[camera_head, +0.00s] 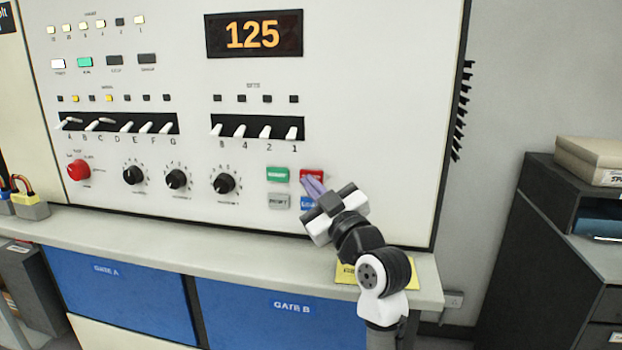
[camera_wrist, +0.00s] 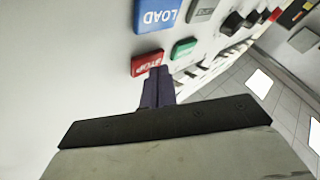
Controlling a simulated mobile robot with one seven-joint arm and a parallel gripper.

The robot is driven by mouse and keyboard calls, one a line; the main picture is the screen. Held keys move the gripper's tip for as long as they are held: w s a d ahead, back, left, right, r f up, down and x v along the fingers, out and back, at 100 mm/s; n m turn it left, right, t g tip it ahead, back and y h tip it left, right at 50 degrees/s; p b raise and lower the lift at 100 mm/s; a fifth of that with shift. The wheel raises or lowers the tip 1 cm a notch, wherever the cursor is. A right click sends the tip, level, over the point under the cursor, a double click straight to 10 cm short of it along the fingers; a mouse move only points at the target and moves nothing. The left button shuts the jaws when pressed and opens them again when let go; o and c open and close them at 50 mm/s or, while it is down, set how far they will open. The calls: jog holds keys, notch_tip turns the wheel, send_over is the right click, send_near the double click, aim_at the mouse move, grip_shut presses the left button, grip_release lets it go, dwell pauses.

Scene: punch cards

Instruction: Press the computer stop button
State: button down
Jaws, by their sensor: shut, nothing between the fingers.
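The computer panel (camera_head: 350,100) is a white upright face with switches, knobs and a display. The red stop button (camera_head: 312,174) is at its lower right, partly hidden by my gripper in the head view. In the wrist view the red stop button (camera_wrist: 147,62) shows its label upside down. My gripper (camera_head: 312,185) is shut and empty, its purple fingers pointing at the panel. In the wrist view the fingertips (camera_wrist: 159,72) overlap the lower right part of the red button. I cannot tell whether they touch it.
A green button (camera_head: 278,174) is left of the red one, with a grey button (camera_head: 279,201) and a blue LOAD button (camera_head: 307,202) below. A red knob (camera_head: 78,170) is far left. The display (camera_head: 253,34) reads 125. A ledge (camera_head: 230,252) runs beneath; a dark cabinet (camera_head: 540,240) stands right.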

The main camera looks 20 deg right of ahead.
jog(key=shift+w+d, duration=0.2)
jog(key=shift+w, duration=0.05)
dwell(0.3)
jog(key=shift+s, duration=0.1)
jog(key=shift+s+a+b, duration=0.4)
jog(key=shift+s+a, duration=0.05)
jog(key=shift+s, duration=0.15)
jog(key=shift+s+a+b, duration=0.2)
jog(key=shift+s+a, duration=0.5)
jog(key=shift+s, duration=0.35)
jog(key=shift+s+a+b, duration=0.15)
jog(key=shift+s+a, duration=0.55)
jog(key=shift+s, duration=0.35)
